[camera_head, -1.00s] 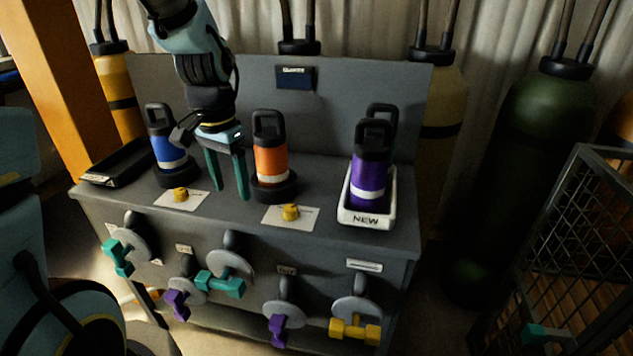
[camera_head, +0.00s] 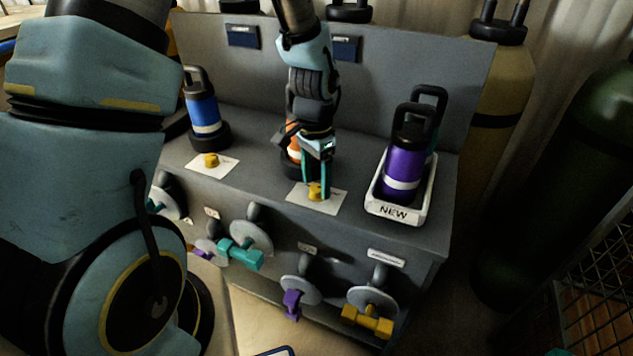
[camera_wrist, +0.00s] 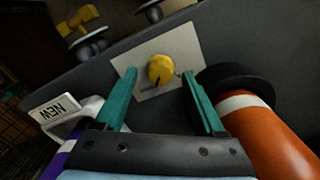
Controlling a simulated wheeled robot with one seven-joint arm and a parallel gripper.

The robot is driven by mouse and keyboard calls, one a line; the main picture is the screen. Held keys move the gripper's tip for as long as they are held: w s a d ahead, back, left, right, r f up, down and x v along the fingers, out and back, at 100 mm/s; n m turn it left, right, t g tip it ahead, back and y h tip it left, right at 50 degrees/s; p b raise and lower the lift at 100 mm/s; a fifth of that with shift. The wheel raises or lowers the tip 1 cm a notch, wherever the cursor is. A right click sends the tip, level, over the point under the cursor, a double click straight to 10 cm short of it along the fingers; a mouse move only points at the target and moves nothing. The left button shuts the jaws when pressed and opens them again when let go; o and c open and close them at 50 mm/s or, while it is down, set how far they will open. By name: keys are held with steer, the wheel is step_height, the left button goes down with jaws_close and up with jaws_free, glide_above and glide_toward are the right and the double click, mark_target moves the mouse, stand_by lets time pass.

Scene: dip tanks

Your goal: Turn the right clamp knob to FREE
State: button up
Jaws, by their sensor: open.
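The right clamp knob (camera_head: 315,191) is small and yellow and sits on a white plate (camera_head: 325,205) on the grey bench, in front of the orange bottle (camera_head: 293,147). My gripper (camera_head: 315,192) is at this knob, pointing down, with teal fingers apart. In the wrist view the knob (camera_wrist: 161,69) shows between and beyond the fingertips, with a dark mark at its lower side; neither finger visibly touches it. The plate's lettering is too small to read. The left clamp knob (camera_head: 211,160) sits on its own plate by the blue bottle (camera_head: 203,112).
A purple bottle (camera_head: 405,160) stands in a white tray marked NEW (camera_head: 394,213) at the right. The orange bottle (camera_wrist: 265,135) is close beside my right finger in the wrist view. Several coloured valve handles, one yellow (camera_head: 367,321), stick out of the bench front.

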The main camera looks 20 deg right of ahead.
steer(key=shift+f, duration=0.75)
steer(key=shift+c, duration=0.4)
jaws_close()
